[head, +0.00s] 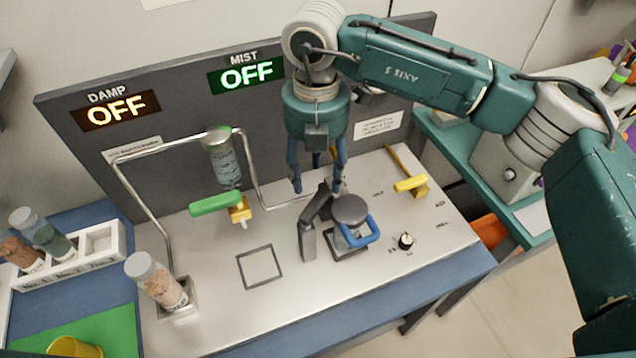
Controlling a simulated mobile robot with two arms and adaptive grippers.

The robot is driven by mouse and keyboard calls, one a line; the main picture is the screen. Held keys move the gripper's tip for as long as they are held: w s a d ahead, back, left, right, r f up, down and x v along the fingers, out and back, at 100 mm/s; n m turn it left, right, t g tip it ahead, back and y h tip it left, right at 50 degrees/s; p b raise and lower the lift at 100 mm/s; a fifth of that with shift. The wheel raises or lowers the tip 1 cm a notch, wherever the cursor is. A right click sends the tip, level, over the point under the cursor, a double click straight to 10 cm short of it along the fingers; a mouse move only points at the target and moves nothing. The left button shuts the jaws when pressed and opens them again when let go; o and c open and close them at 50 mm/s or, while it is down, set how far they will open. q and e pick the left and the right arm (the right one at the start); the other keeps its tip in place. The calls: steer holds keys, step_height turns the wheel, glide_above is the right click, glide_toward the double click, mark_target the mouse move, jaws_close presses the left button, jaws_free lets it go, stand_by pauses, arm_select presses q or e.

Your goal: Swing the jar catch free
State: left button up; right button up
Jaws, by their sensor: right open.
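A small clear jar with a round dark grey lid (350,209) stands on the white worktop in a dark square base. A blue loop handle (368,234) is at its front right. A black angled arm on a post (310,222) stands at the jar's left and reaches toward the lid; I cannot tell which of these parts is the catch or whether it touches the lid. My right gripper (319,182) points down with its blue fingers apart, just behind and above the black arm and jar. It appears empty. My left gripper is not in view.
A bent metal pipe (143,199) and a clear cylinder (223,160) with a green-handled valve (215,203) stand left. A capped vial (157,281) stands front left. Worktop around the square outline (260,250) is clear.

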mark_target(317, 194)
steer(key=shift+f+p, duration=0.6)
steer(key=shift+f, duration=2.1)
jaws_close()
